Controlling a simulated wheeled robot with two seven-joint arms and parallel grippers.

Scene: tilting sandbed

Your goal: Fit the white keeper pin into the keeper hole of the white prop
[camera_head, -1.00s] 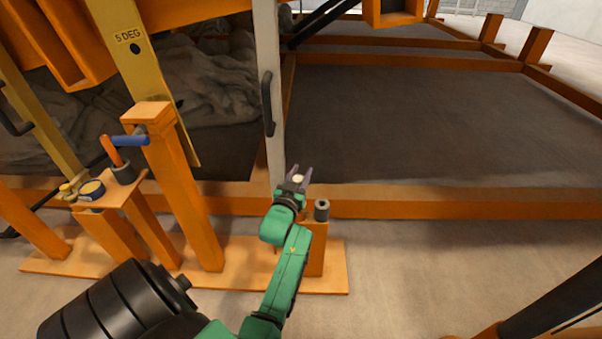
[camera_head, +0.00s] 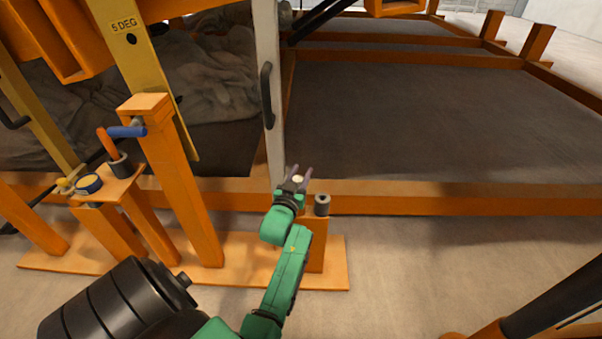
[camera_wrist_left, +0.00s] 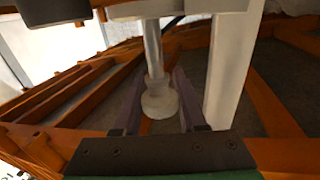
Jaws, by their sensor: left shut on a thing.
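The white prop (camera_head: 267,55) stands upright with a black handle on its side; it also shows as a white post in the left wrist view (camera_wrist_left: 232,65). My left gripper (camera_head: 299,176) is at the prop's lower right side. It is shut on the white keeper pin (camera_head: 298,179). In the left wrist view the pin's round head (camera_wrist_left: 159,100) sits between the fingers and its shaft points up the picture to a white piece at the top edge. I cannot tell whether its tip is in the keeper hole, which is hidden. My right gripper is out of view.
A grey socket (camera_head: 322,204) on an orange post stands close right of the gripper. An orange post with a blue pin (camera_head: 127,131) and a small orange shelf (camera_head: 110,188) stand at left. The sandbed's orange rim (camera_head: 430,203) runs behind the gripper.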

